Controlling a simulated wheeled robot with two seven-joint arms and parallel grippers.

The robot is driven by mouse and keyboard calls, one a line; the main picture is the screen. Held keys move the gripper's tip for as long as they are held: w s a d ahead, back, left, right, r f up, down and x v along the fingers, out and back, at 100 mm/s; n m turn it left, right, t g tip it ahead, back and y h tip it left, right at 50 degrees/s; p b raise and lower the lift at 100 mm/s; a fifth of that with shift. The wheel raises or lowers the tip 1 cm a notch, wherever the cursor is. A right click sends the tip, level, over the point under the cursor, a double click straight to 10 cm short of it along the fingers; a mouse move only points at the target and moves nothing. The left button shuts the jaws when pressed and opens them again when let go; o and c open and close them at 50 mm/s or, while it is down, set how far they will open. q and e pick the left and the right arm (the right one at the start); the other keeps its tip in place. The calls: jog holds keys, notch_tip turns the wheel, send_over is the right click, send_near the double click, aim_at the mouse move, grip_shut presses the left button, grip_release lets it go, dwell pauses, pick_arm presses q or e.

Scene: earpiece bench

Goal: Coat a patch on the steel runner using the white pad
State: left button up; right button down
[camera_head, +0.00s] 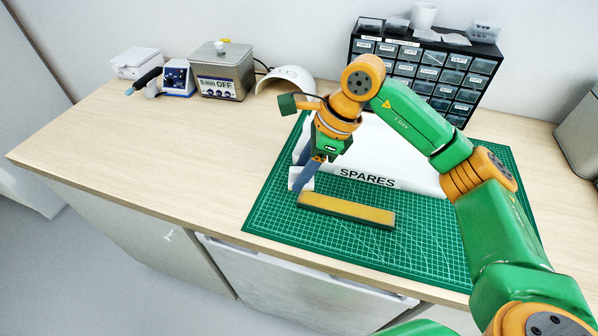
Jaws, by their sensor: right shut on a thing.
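The steel runner (347,211) is a long bar with a yellowish top and darker sides. It lies on the green cutting mat (270,217), near the mat's front. My right gripper (303,178) points down just above the runner's left end. It is shut on the white pad (294,181), a small white block that shows between and beside the blue fingers. I cannot tell whether the pad touches the runner. My left gripper is not in view.
A white bin marked SPARES (400,180) stands right behind the runner, partly hidden by my right arm. Behind are a drawer cabinet (476,50), a white curved shell (290,76), a steel bath (222,70) and a blue-fronted station (178,78). The bench's left part is clear.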

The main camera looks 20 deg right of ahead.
jog(key=shift+w+a+r+p, duration=0.1)
jog(key=shift+r+p, duration=1.25)
jog(key=shift+r, duration=0.7)
